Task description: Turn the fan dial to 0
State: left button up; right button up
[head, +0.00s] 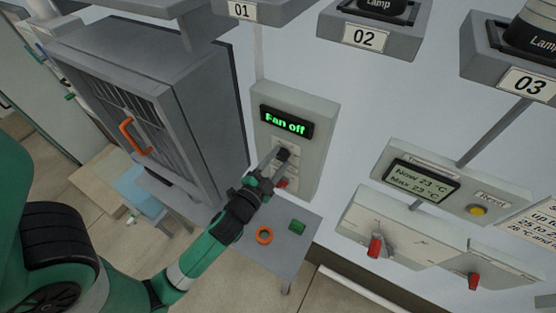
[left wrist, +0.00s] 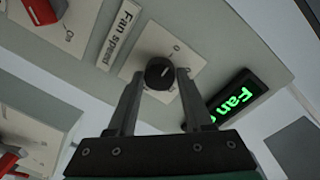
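The fan dial is a small black knob with a light pointer line (left wrist: 159,73) on a pale plate labelled "Fan speed"; it also shows in the head view (head: 283,153). The display (head: 286,122) above it reads "Fan off" in green. My left gripper (head: 275,160) is at the dial. In the left wrist view its fingers (left wrist: 162,75) are apart, one on each side of the knob, with a small gap at the right finger. Contact at the left finger is hard to tell. My right gripper is not in view.
A red switch (head: 281,184) sits below the dial on the same grey panel. A grey cabinet with an orange handle (head: 133,135) stands to the left. A small table holds an orange ring (head: 264,235) and a green block (head: 297,226). A thermometer box (head: 422,184) is at right.

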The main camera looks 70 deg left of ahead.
pick_arm(q)
jog(key=o, duration=0.3)
jog(key=b+v, duration=0.4)
jog(key=v, duration=0.7)
jog(key=shift+s+d, duration=0.15)
jog(key=shift+s, duration=0.1)
